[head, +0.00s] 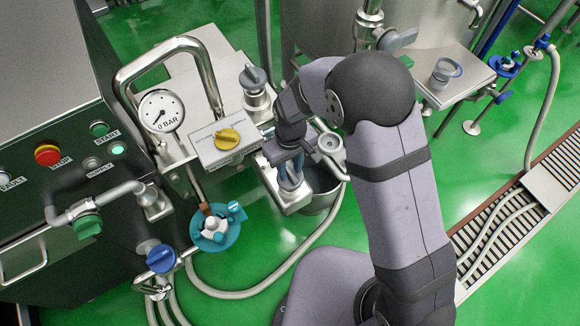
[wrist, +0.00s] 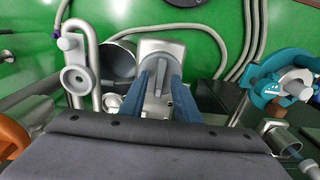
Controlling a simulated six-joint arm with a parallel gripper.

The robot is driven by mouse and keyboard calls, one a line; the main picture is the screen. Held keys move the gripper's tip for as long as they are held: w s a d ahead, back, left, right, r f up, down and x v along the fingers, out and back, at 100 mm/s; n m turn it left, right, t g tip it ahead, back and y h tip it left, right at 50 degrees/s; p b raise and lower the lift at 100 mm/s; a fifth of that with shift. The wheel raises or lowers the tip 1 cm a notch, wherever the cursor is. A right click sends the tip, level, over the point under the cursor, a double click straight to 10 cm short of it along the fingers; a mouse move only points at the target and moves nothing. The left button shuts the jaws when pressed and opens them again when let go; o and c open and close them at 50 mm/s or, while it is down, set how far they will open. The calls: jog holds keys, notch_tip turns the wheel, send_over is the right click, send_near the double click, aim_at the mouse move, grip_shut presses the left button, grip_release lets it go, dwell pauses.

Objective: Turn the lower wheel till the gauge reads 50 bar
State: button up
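The round white pressure gauge (head: 161,110) stands on the machine at left in the head view, with "0 BAR" written at its lower edge. A teal wheel (head: 216,234) with a small tag sits low in front of the machine. It also shows at the right of the wrist view (wrist: 264,88). I take it for the lower wheel. My gripper (head: 291,180) is to the right of this wheel, over a metal block (wrist: 164,48). In the wrist view its two blue fingers (wrist: 163,68) are apart, with grey metal seen between them. The gripper does not touch the wheel.
A yellow knob (head: 228,138) sits on the box beside the gauge. A blue knob (head: 161,259) is left of the teal wheel. A steel bucket (wrist: 118,62) and a pipe (wrist: 80,50) stand close to my gripper. Hoses lie on the open green floor.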

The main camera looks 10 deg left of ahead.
jog(key=shift+f, duration=0.15)
grip_shut()
jog(key=shift+m, duration=0.4)
jog(key=m+p, duration=0.1)
jog(key=m, duration=0.2)
jog(key=shift+m+p, duration=0.45)
jog(key=shift+m, duration=2.05)
jog(key=shift+a, duration=0.1)
grip_release()
